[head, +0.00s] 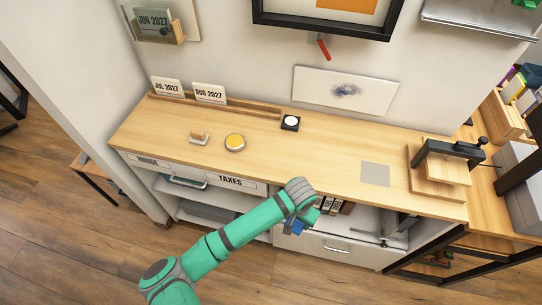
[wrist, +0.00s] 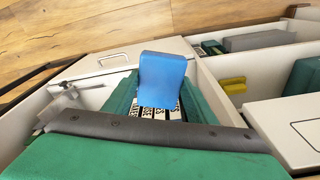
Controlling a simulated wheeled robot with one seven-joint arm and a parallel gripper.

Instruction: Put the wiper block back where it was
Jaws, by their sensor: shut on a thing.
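My gripper (head: 302,217) is just past the front edge of the counter, above an open compartment in the cabinet. It is shut on a blue block, which looks like the wiper block (head: 293,227). In the wrist view the wiper block (wrist: 163,78) stands up between the green fingers of my gripper (wrist: 160,100), and its lower end is hidden. A white board (head: 320,88) with a dark smudge hangs on the wall behind the counter. A grey square (head: 375,174) lies on the bare counter, to the right of my gripper.
The wooden counter (head: 300,150) holds a yellow round tin (head: 235,142), a small beige-and-grey item (head: 199,138), a black-and-white item (head: 290,123) and a clamp stand (head: 447,160) at right. The counter's middle is clear.

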